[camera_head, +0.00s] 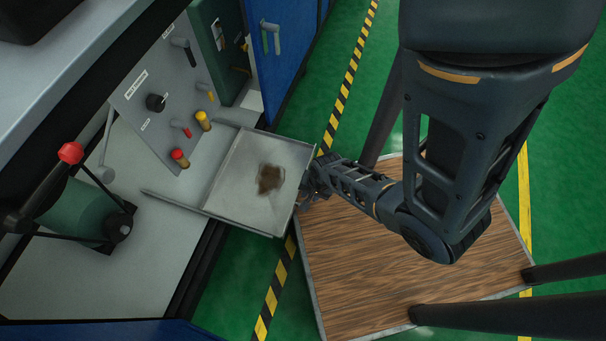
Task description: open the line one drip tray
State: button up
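The drip tray (231,182) is a shallow grey metal tray with a dark brown stain on its floor. It is slid partly out of the machine, and its outer end reaches past the machine's edge over the floor. My gripper (305,186) is at the tray's outer right edge, beside or on its front lip. The fingers are small, dark and partly hidden by my wrist, so I cannot tell whether they are closed on the lip.
A control panel (150,92) with knobs and levers stands behind the tray. A red-tipped lever (70,153) is at left. A blue door (283,50) stands open behind the tray. A wood-topped platform (370,262) lies below my arm. Green floor with striped tape is around.

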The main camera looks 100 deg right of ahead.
jog(key=shift+o, duration=0.6)
notch_tip(320, 180, up, 8)
jog(key=s+p, duration=0.1)
jog(key=p, duration=0.2)
jog(key=shift+a+f, duration=0.15)
jog(key=shift+a, duration=0.25)
jog(key=shift+s, duration=0.1)
jog(key=w+a+r+n+t+h, duration=0.1)
jog(key=w+a+r+n+t, duration=0.4)
jog(key=r, duration=0.6)
jog(key=w+a+r+n+t, duration=0.1)
jog(key=w+a+r+n, duration=0.15)
jog(key=r+n, duration=0.65)
jog(key=w+a+r+n+t+h, duration=0.1)
jog(key=w+a+r+n+t, duration=0.3)
jog(key=r, duration=0.8)
jog(key=a+r+n+t+y+p, duration=0.1)
jog(key=r+p, duration=0.6)
jog(key=r, duration=0.7)
jog(key=w+a+r+n+t+y+p, duration=0.1)
jog(key=r+n+p, duration=0.4)
jog(key=r, duration=0.9)
jog(key=a+t+y+p, duration=0.1)
jog(key=a+p, duration=0.1)
jog(key=p, duration=0.1)
jog(key=shift+a, duration=0.25)
